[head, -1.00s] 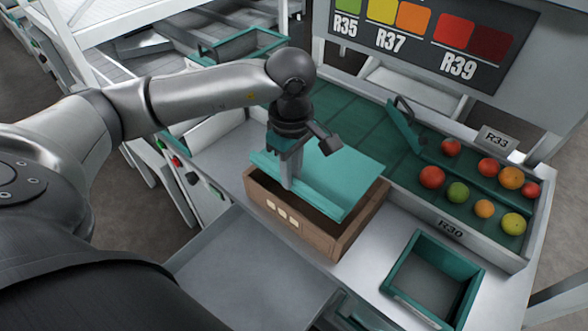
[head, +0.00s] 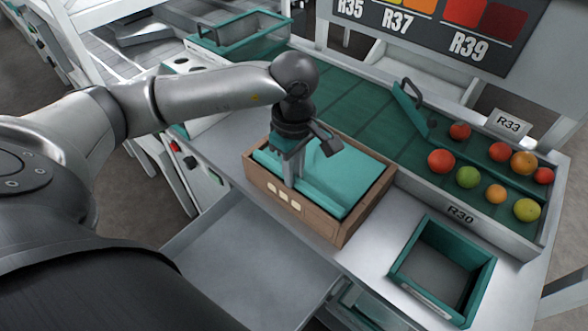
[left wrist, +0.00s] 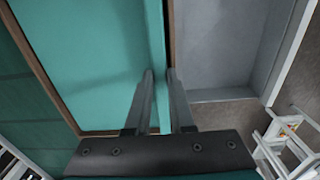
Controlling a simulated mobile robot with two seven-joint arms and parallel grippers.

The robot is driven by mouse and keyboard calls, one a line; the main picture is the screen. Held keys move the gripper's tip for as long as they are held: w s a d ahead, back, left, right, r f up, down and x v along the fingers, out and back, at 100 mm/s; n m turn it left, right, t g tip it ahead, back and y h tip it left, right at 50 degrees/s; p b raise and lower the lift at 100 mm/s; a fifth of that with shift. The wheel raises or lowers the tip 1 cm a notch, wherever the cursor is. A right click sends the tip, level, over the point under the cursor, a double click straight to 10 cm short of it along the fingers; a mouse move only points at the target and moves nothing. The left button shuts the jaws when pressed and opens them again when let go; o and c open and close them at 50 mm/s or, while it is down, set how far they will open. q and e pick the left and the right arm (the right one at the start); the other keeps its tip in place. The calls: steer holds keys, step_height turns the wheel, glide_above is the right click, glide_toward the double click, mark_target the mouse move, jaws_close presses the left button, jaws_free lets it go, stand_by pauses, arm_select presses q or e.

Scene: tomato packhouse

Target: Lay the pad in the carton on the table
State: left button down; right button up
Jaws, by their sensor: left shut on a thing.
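The teal pad (head: 333,187) is inside the brown carton (head: 307,217) on the table, just below the carton's rim. Whether it touches the carton's floor cannot be seen. My left gripper (head: 292,182) points down at the carton's left side and is shut on the pad's edge. In the left wrist view the pad (left wrist: 95,60) fills the left half, and the fingers (left wrist: 158,75) grip its edge by the carton wall (left wrist: 171,30). My right gripper is not in view.
An empty teal crate (head: 402,287) stands on the table (head: 372,243) to the carton's right. Behind it a green sorting tray (head: 520,230) holds several tomatoes. An open grey drawer (head: 250,255) is in front of the carton.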

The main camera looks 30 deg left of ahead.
arm_select(q)
steer(key=c, duration=0.7)
jaws_free()
steer(key=c, duration=0.3)
steer(key=shift+r+p, duration=1.75)
steer(key=shift+r, duration=1.3)
steer(key=shift+s+f, duration=0.1)
